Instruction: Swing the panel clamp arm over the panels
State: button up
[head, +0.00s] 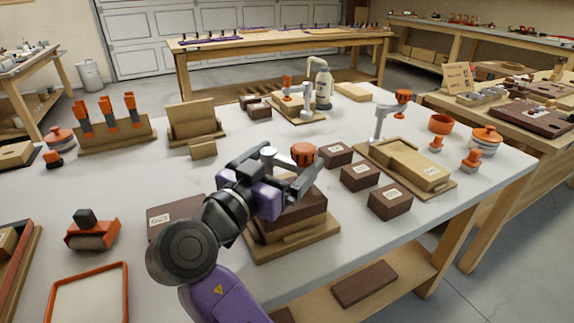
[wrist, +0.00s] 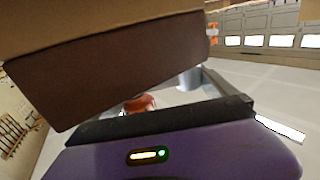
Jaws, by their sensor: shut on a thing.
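The panel stack (head: 292,218) is dark brown and lies on a light wooden base at the front middle of the bench. Its clamp shows a grey post top (head: 268,155) and an orange knob (head: 303,154); the arm between them is mostly hidden by my gripper. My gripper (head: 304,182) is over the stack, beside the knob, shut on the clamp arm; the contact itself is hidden. In the wrist view a brown panel edge (wrist: 130,75) fills the upper left, and the orange knob (wrist: 140,103) shows partly behind a dark finger.
Several brown blocks (head: 360,176) stand close on the right. Another clamp fixture (head: 412,168) is behind them, and one more (head: 298,108) is at the back. An orange-handled tool (head: 93,232) and an orange-rimmed tray (head: 92,266) are at left.

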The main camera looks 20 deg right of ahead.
jog(key=shift+m+g, duration=0.3)
jog(key=shift+g, duration=0.1)
jog(key=shift+f, duration=0.1)
jog(key=o, duration=1.7)
jog(key=shift+a, duration=0.1)
jog(key=shift+p+v, duration=0.35)
jog(key=shift+v, duration=3.55)
jog(key=shift+f, duration=0.15)
